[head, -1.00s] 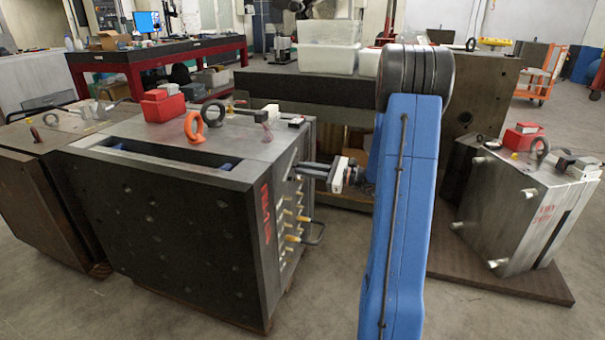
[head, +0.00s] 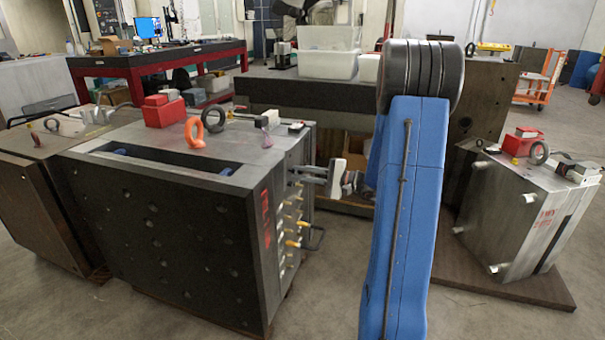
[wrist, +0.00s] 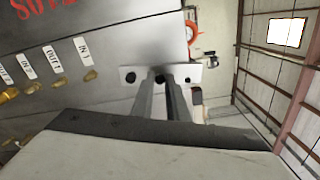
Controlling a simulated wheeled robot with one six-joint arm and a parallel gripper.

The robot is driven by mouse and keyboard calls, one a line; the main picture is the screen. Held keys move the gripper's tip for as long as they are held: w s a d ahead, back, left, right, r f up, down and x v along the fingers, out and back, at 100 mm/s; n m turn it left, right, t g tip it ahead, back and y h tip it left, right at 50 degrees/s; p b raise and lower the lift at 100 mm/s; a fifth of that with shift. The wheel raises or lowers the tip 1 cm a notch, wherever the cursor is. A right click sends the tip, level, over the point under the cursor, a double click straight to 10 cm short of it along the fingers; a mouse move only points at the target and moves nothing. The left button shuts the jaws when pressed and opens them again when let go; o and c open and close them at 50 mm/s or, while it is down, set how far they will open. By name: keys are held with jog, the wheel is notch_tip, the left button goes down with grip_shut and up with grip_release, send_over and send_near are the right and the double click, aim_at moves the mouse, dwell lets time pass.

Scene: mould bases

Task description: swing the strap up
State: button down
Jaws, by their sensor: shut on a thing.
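The mould base (head: 165,235) is a large dark block with a grey side plate, standing left of my arm. The strap (wrist: 190,73) is a short pale metal bar with dark holes, against the side of the mould in the wrist view. My gripper (wrist: 163,80) is shut on the strap, its two fingers close together over the bar's middle. In the head view my gripper (head: 292,174) reaches left to the mould's right side, near the top edge. The strap itself is too small to make out there.
Yellow-tipped fittings (head: 293,243) and a black handle (head: 315,238) stick out below my gripper. An orange lifting ring (head: 195,131) and a red box (head: 164,110) sit on top of the mould. A second mould (head: 515,210) stands at the right. Floor shows between them.

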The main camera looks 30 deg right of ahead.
jog(key=shift+s+a+n, duration=0.3)
jog(key=shift+a+n, duration=0.1)
jog(key=shift+n, duration=0.6)
jog(key=c, duration=2)
grip_release()
jog(key=shift+s+d, duration=0.1)
jog(key=shift+s, duration=0.05)
jog(key=v, duration=1.7)
jog(key=shift+s+f, duration=0.1)
